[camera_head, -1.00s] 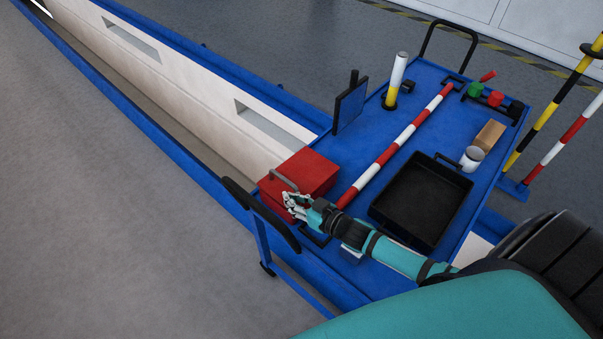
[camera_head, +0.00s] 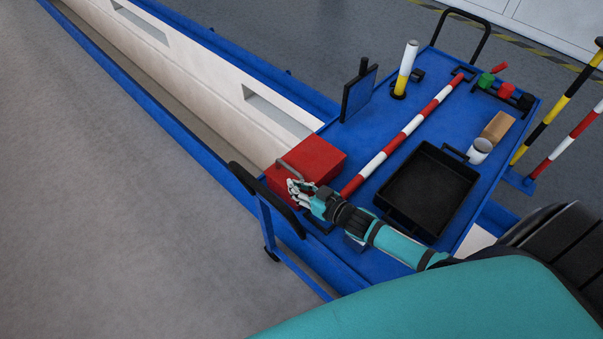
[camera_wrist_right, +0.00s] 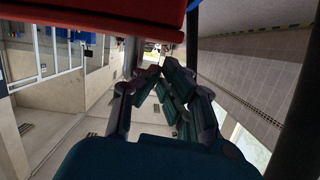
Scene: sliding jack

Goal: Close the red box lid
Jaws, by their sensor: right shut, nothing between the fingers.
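The red box (camera_head: 318,155) sits at the near left corner of the blue cart top, and its lid looks down flat from this angle. A grey handle (camera_head: 289,167) shows on the box's left side. My right gripper (camera_head: 293,188) is shut and empty, close against the box's near side; I cannot tell whether it touches. My left gripper is not in view.
A red-and-white pole (camera_head: 403,139) lies across the cart top (camera_head: 365,135). A dark upright panel (camera_head: 359,95) stands behind the box. A black cart handle (camera_head: 264,188) is just left of my gripper.

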